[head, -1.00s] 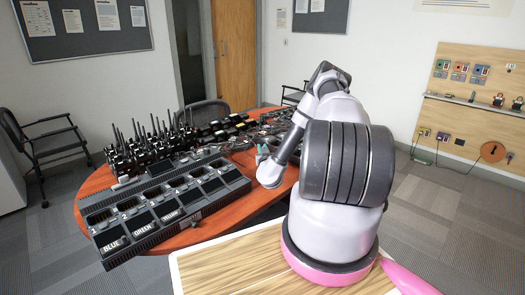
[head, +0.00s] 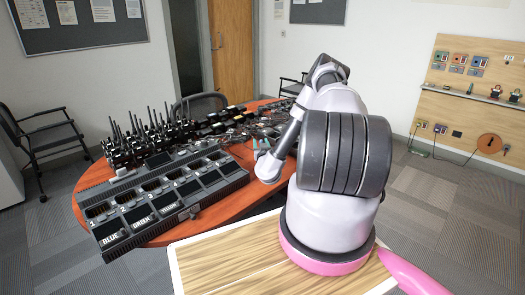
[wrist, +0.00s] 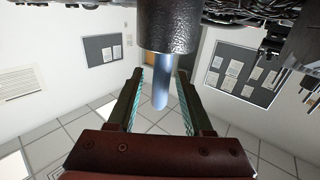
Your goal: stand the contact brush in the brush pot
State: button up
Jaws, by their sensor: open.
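In the wrist view, which is upside down, a black cylinder that looks like the brush pot (wrist: 168,32) stands at the top centre. A smooth bluish rod, apparently the contact brush's handle (wrist: 160,94), sticks out of its mouth, roughly upright. My gripper (wrist: 160,73) is open, with one teal-padded finger on each side of the rod and a visible gap to both. The brush's lower end is hidden in the pot. In the head view my gripper (head: 262,146) is small at the table's right side, partly behind my arm; pot and brush cannot be made out there.
The orange-brown table (head: 222,215) carries a long black charger rack (head: 150,205), several upright radios (head: 140,145) and dark clutter near my gripper. A wooden-topped surface (head: 225,265) is close in front. A wall panel (head: 470,95) hangs at the right.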

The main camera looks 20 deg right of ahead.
jog(key=v, duration=1)
jog(key=w+a+r+n+t+y, duration=0.1)
jog(key=w+a+r+n+y, duration=0.1)
jog(key=a+r+n+y, duration=0.75)
jog(key=w+a+r+n+t+y, duration=0.15)
jog(key=a+r+n+y, duration=0.35)
jog(key=r+n, duration=0.55)
jog(key=s+a+r+n+g+y, duration=1)
jog(key=r+n+g, duration=0.35)
jog(key=n, duration=0.65)
jog(key=s+a+r+n+g+h, duration=0.2)
jog(key=s+n+g+h, duration=0.15)
jog(key=s+n, duration=0.4)
jog(key=s+a+r+n+g+h, duration=0.1)
jog(key=s+n+g+h, duration=0.25)
jog(key=s+n, duration=0.45)
jog(key=s+d+r+n+t+h, duration=0.6)
jog(key=d+r+n+t+h, duration=0.2)
jog(key=n, duration=0.8)
jog(key=d+r+h, duration=0.1)
jog(key=d+h, duration=0.1)
jog(key=d, duration=0.1)
jog(key=shift+s+d, duration=0.2)
